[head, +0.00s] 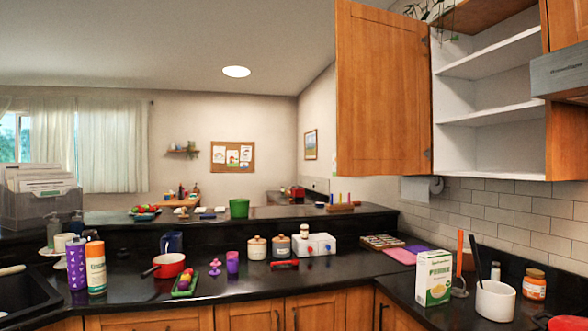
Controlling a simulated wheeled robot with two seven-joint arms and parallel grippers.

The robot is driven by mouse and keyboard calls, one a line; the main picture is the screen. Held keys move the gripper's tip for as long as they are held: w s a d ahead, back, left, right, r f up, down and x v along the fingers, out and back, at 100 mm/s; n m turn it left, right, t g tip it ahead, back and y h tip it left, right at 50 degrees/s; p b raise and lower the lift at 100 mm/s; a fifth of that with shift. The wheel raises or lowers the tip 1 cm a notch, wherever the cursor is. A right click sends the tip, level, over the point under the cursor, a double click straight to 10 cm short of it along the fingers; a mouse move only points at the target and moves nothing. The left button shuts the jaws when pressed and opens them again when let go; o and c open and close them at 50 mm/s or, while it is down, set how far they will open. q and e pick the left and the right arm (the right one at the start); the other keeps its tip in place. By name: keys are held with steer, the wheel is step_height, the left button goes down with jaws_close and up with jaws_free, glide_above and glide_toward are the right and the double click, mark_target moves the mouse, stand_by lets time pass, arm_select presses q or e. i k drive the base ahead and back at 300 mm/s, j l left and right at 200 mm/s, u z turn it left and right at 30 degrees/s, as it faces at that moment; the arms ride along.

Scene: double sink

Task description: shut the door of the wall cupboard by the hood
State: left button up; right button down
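The wall cupboard door (382,92) is a wooden panel at the upper right, and it stands wide open, swung out to the left of its cupboard. The cupboard (495,112) shows white inner shelves that look empty. The hood (562,72) is a grey box at the right edge, beside the cupboard. Neither of my grippers is in view, and nothing touches the door.
A black counter (330,275) runs below, with a white and green box (434,277), a white crock (495,299) and a jar (534,284) under the cupboard. A paper towel roll (416,189) hangs below the door. A red pot (168,265) stands left of centre. The air before the door is clear.

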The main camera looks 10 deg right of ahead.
mark_target(383, 113)
steer(key=i+u, duration=0.2)
steer(key=i, duration=1.75)
